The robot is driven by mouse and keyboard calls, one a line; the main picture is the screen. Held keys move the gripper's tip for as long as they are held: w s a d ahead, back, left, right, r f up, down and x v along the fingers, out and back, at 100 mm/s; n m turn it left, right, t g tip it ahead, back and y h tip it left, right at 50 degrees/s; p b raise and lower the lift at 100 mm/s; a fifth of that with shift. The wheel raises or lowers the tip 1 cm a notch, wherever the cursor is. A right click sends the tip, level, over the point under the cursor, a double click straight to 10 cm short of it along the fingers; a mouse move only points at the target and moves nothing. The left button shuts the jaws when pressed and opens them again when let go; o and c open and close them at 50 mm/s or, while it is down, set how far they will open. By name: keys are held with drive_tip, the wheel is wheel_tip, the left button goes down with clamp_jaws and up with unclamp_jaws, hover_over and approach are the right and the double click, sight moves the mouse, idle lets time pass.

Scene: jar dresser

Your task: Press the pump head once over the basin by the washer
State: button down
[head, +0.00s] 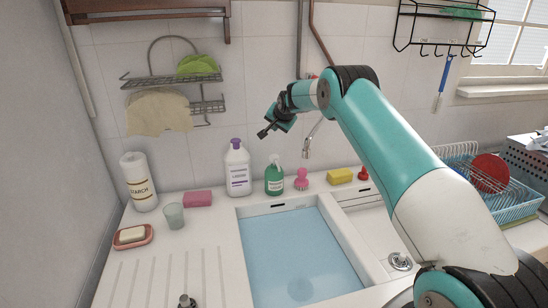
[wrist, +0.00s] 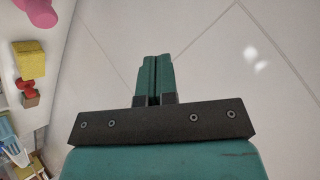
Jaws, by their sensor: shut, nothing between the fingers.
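A green bottle (head: 274,181) with a pale green pump-like head (head: 274,160) stands upright on the back ledge of the basin (head: 300,203). The basin holds bluish water. A dark nozzle-like top (head: 186,300) shows at the bottom edge, its body cut off; I cannot tell whether it is a pump. My gripper (head: 263,133) is raised in front of the tiled wall, above the green bottle and apart from it. Its fingers (wrist: 157,80) are closed together and empty. No washer can be made out.
A white purple-capped bottle (head: 237,170), a pink item (head: 302,180) and a yellow sponge (head: 340,176) stand along the ledge. A cup (head: 174,216) and soap dish (head: 133,237) are left. A dish rack (head: 510,195) stands right. The space over the basin is clear.

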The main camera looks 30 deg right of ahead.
sight(276, 156)
wheel_tip(276, 156, down, 9)
drive_tip(key=b, duration=0.4)
drive_tip(key=shift+r, duration=0.15)
drive_tip(key=shift+b, duration=0.3)
idle(1.6)
drive_tip(key=shift+f+b, duration=0.4)
drive_tip(key=shift+b, duration=0.05)
drive_tip(key=shift+s+f+b, duration=0.15)
drive_tip(key=shift+f+b, duration=0.4)
drive_tip(key=shift+f, duration=0.2)
drive_tip(key=shift+s+f+b, duration=0.15)
drive_tip(key=shift+f+b, duration=0.35)
drive_tip(key=shift+f, duration=0.2)
idle(0.9)
idle(0.5)
drive_tip(key=shift+w+r+p, duration=0.15)
drive_tip(key=shift+r+p, duration=0.15)
drive_tip(key=shift+r, duration=0.4)
drive_tip(key=shift+w+d+r, duration=0.1)
drive_tip(key=shift+d+r, duration=0.2)
drive_tip(key=shift+r, duration=0.25)
drive_tip(key=shift+w+a+r, duration=0.1)
drive_tip(key=shift+a+r, duration=0.1)
drive_tip(key=shift+r, duration=0.1)
